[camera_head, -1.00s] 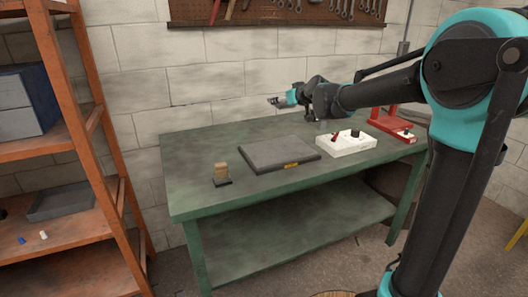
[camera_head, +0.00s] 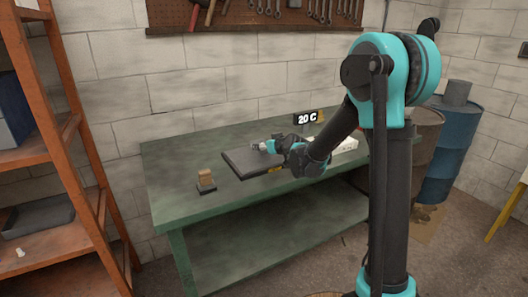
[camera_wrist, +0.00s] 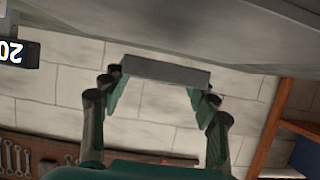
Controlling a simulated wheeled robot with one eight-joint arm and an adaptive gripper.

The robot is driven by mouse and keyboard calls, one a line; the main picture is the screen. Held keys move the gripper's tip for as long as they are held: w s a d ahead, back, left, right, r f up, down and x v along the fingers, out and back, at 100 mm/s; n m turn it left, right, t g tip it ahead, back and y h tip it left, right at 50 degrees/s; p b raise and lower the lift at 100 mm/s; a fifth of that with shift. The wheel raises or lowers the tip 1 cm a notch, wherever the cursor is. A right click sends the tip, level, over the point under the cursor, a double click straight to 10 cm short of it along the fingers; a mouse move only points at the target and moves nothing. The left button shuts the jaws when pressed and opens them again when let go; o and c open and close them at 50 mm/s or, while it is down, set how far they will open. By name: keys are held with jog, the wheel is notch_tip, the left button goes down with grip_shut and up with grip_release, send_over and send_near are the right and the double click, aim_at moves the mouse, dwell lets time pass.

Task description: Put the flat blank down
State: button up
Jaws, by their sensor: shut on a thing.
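My gripper (camera_head: 262,147) is low over the right part of a dark flat slab (camera_head: 238,164) on the green bench. In the wrist view, its two fingers are shut on the flat blank (camera_wrist: 165,73), a plain grey bar spanning between the fingertips. In the head view the blank is too small to tell clearly from the fingers. I cannot tell whether it touches the slab.
A small brown block on a dark base (camera_head: 206,181) stands left of the slab on the green bench (camera_head: 185,209). A white tray (camera_head: 345,146) is partly behind my arm. A "20 C" display (camera_head: 306,118) stands behind. An orange shelf (camera_head: 60,160) is at left.

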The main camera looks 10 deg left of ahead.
jog(key=shift+f, duration=1.4)
jog(key=shift+f, duration=0.1)
jog(key=o, duration=1.7)
jog(key=v, duration=1.2)
jog(key=s+d+f+m+g+h, duration=0.2)
jog(key=s+d+f, duration=0.3)
jog(key=s+d, duration=0.2)
jog(key=s+d+f+m+g+h, duration=0.2)
jog(key=s+d+f, duration=0.3)
jog(key=s+d, duration=0.3)
jog(key=s+d+f+m+g+h, duration=0.2)
jog(key=s+d+f, duration=0.3)
jog(key=s, duration=0.9)
jog(key=shift+s+d+m+g+h, duration=0.1)
jog(key=shift+d+m+g+h, duration=0.35)
jog(key=shift+d+h, duration=0.65)
